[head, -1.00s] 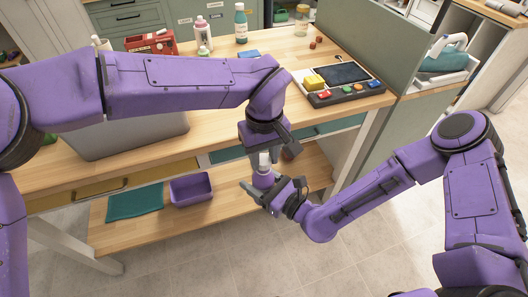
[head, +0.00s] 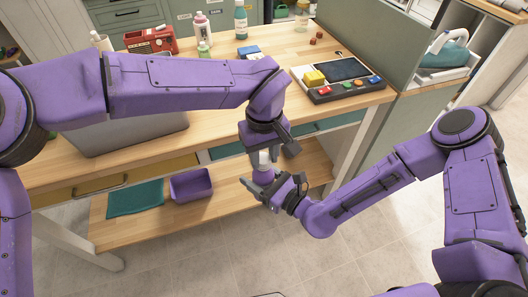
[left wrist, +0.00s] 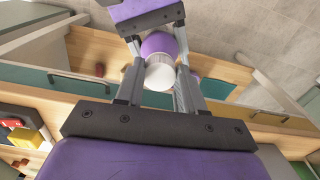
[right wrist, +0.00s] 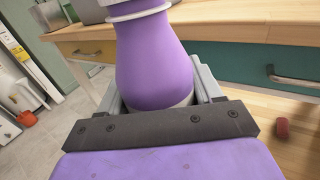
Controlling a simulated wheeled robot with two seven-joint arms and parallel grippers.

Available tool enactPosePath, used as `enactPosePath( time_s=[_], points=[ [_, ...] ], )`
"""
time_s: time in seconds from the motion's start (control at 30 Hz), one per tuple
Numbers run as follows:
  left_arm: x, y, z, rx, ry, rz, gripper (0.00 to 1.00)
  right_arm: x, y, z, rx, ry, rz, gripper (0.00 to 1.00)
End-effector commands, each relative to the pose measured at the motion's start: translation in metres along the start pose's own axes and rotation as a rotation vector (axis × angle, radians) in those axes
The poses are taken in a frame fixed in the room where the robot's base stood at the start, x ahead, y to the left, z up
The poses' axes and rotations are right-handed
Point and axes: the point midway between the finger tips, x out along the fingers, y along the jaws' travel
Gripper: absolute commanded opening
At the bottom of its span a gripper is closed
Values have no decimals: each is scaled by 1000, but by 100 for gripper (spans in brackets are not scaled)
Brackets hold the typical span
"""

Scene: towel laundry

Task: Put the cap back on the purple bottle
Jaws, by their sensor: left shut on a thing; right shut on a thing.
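The purple bottle (right wrist: 150,60) is upright in my right gripper (head: 258,184), which is shut on its lower part. In the right wrist view it tapers up to a pale ring near the top edge, where its mouth is cut off. The white cap (left wrist: 160,76) is between the fingers of my left gripper (left wrist: 160,80), which is shut on it and points down from above. The cap also shows in the head view (head: 262,158), just over the right gripper. In the left wrist view the bottle's purple body (left wrist: 157,44) shows beyond the cap. I cannot tell whether cap and neck touch.
Behind the arms is a wooden bench (head: 225,113) with bottles, a red box (head: 150,41) and a button panel (head: 345,89). A purple bin (head: 190,186) and teal cloth (head: 135,199) lie on its lower shelf. The floor in front is clear.

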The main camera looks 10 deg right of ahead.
Motion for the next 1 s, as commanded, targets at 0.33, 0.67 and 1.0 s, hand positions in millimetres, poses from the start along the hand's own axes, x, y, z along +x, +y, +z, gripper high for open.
enactPosePath(
  time_s=[0.33,0.67,1.0],
  points=[
    [0,-2,-1,660,-2,2,10,0,0,0,0,-1,0,0],
    [0,-3,-2,882,1,-1,10,0,0,0,0,0,0,0],
    [0,-3,-2,880,1,-1,63,0,0,0,0,0,0,0]
  ],
)
